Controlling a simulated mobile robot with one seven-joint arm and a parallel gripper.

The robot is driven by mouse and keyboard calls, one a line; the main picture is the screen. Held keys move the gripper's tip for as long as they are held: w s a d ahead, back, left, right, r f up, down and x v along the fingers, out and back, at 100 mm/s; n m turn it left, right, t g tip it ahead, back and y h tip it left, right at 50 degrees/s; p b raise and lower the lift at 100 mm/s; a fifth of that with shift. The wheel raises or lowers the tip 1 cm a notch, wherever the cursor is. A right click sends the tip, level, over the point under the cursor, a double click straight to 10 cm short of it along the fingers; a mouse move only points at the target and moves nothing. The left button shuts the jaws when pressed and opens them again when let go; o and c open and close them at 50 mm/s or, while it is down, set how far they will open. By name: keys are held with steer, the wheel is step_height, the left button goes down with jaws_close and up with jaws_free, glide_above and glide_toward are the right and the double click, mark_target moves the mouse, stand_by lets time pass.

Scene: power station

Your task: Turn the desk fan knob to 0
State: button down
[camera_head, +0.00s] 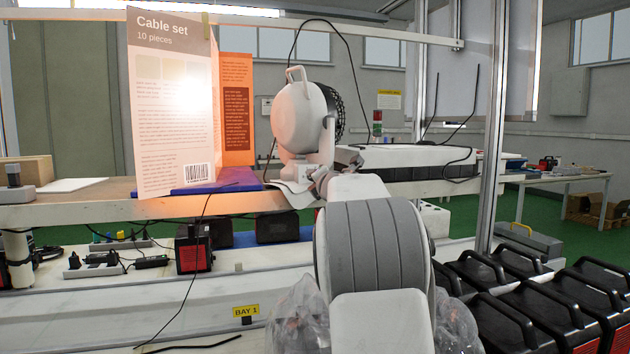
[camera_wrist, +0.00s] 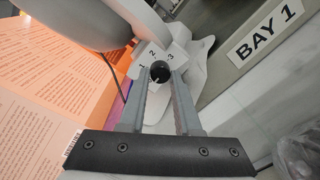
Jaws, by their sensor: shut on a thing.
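The white desk fan (camera_head: 298,118) stands on the shelf edge, its round back housing facing me, with a carry handle on top. In the wrist view its housing (camera_wrist: 85,18) fills the upper left and its base (camera_wrist: 195,60) lies behind the fingers. The black round knob (camera_wrist: 160,72) sits on the base, with printed numbers 1, 2 and 3 around it. A 0 is not visible. I cannot tell surely where the knob points. My gripper (camera_wrist: 160,76) is shut on the knob, one finger on each side. In the head view my arm hides the knob.
A thin cable hangs near the fan. Black cases (camera_head: 520,300) lie lower right. A "BAY 1" label (camera_wrist: 265,32) marks the shelf front.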

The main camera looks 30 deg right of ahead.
steer(key=c, duration=0.9)
jaws_free()
